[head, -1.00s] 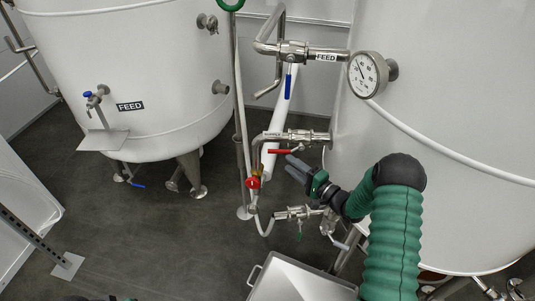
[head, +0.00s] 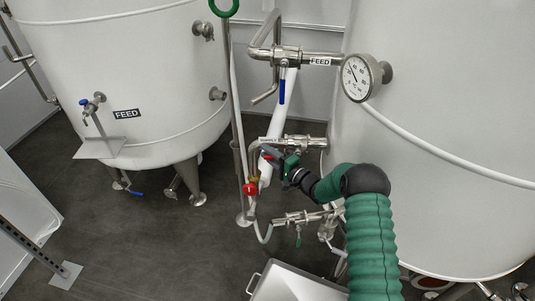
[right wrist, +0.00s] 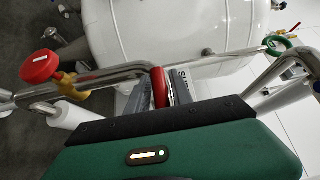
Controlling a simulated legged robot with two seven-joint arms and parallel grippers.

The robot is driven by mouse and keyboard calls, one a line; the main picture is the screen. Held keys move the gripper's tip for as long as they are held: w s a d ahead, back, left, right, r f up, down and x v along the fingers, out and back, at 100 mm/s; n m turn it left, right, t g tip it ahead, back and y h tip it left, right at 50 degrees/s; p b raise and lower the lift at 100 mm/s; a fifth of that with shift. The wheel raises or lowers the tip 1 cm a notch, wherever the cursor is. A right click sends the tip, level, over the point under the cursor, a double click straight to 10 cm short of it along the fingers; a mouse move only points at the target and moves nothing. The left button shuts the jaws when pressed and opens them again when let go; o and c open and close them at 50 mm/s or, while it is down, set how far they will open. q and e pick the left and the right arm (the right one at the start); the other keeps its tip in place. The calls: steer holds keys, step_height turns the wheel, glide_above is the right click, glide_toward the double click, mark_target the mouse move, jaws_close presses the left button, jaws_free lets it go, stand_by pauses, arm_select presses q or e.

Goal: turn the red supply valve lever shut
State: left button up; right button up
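The red supply valve lever (head: 267,156) is on the middle pipe valve beside the right tank, mostly hidden by my right gripper (head: 273,154). In the right wrist view the red lever (right wrist: 159,88) stands between the two grey fingers of my right gripper (right wrist: 161,85), which lie close along both its sides. The gripper looks shut on it. A label (right wrist: 183,77), partly hidden, shows behind the right finger. The valve body (head: 303,142) sits just above and right of the gripper. My left gripper is not in view.
A red round knob (head: 249,189) is just below left of the gripper. A blue-handled feed valve (head: 282,90) is above, and another valve (head: 298,217) below. The right tank (head: 450,120) with its gauge (head: 361,77) stands close to my arm. A steel box (head: 295,285) is below.

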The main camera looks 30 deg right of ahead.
steer(key=shift+d+f, duration=0.1)
steer(key=shift+d, duration=0.2)
steer(key=c, duration=0.5)
steer(key=shift+a, duration=0.4)
